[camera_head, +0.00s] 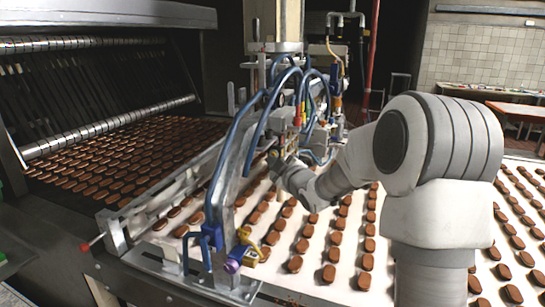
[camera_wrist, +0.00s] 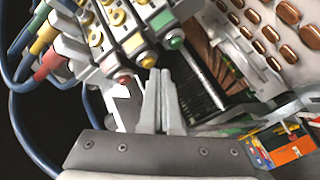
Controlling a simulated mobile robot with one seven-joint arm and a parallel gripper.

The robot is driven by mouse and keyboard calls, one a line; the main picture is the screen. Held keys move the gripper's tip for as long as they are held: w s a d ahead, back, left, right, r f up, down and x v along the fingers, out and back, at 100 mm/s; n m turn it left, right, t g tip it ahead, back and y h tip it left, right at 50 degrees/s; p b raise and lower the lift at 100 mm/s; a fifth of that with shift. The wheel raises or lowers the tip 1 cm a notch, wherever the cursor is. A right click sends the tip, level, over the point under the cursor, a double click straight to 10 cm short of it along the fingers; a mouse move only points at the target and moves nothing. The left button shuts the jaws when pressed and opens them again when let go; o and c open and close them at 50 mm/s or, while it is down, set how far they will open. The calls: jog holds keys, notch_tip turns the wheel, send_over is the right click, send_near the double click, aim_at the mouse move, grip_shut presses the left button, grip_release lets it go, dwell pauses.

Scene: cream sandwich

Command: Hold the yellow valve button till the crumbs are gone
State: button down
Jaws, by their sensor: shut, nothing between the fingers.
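The valve block (camera_wrist: 125,35) fills the upper left of the wrist view, with round buttons on its lower ends: a red one (camera_wrist: 122,80), a pale yellowish one (camera_wrist: 148,60) that looks like the yellow valve button, and a green one (camera_wrist: 175,40). My gripper (camera_wrist: 160,72) is shut and empty. Its tips are just below the yellowish button; I cannot tell whether they touch it. In the head view my gripper (camera_head: 274,160) reaches the hose-covered machine over the belt, and the button is too small to make out.
Rows of brown biscuits lie on the white belt (camera_head: 315,240) below my arm and on the dark conveyor (camera_head: 95,170) at left. Blue hoses (camera_head: 235,140) hang close to my gripper. A metal frame (camera_head: 175,262) edges the belt in front.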

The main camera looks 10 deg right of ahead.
jog(key=shift+w+d, duration=0.3)
jog(key=shift+w, duration=0.1)
dwell(1.9)
jog(key=shift+s+a, duration=0.1)
jog(key=shift+s+a+b, duration=0.4)
jog(key=shift+s+b, duration=0.25)
jog(key=shift+b, duration=0.15)
jog(key=shift+s+a+b, duration=0.7)
jog(key=shift+s+b, duration=0.1)
jog(key=shift+s, duration=0.25)
jog(key=shift+s+a+b, duration=0.7)
jog(key=shift+s+b, duration=0.05)
jog(key=shift+s, duration=0.3)
jog(key=shift+r, duration=0.1)
